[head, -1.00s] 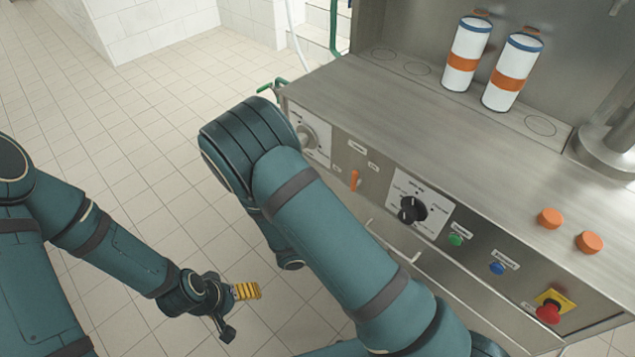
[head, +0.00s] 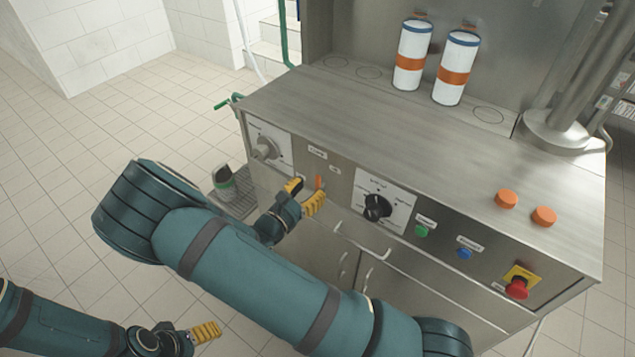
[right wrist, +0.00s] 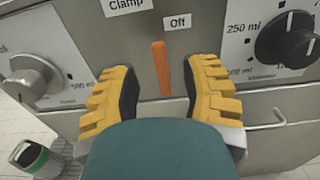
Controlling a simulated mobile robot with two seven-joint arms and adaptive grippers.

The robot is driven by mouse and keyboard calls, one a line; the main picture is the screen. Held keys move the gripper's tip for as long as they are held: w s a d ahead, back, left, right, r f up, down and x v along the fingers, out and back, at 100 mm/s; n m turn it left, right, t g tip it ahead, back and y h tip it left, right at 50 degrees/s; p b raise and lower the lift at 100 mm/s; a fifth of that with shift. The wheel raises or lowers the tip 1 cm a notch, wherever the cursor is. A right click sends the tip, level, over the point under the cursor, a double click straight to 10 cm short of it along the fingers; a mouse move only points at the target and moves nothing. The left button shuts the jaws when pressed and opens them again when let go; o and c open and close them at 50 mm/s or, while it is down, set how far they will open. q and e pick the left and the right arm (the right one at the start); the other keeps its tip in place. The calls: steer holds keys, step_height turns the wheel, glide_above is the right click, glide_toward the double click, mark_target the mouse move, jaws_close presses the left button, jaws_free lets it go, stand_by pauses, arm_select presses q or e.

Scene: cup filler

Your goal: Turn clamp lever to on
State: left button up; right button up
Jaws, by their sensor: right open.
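The clamp lever (head: 319,184) is a small orange bar on the machine's front panel. In the right wrist view the lever (right wrist: 161,68) stands nearly upright, with a "Clamp" label (right wrist: 128,4) at its upper left and an "Off" label (right wrist: 178,21) at its upper right. My right gripper (head: 304,195) is open at the panel, with its yellow fingertips (right wrist: 160,88) on either side of the lever and a gap to it on both sides.
A grey knob (head: 265,148) is left of the lever and a black dial (head: 377,207) right of it. Green (head: 422,230) and blue (head: 464,253) buttons and a red emergency stop (head: 517,287) are further right. A bin (head: 223,183) stands at the panel's left end.

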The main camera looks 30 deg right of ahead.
mark_target(316, 182)
steer(key=shift+x, duration=2.05)
jaws_close()
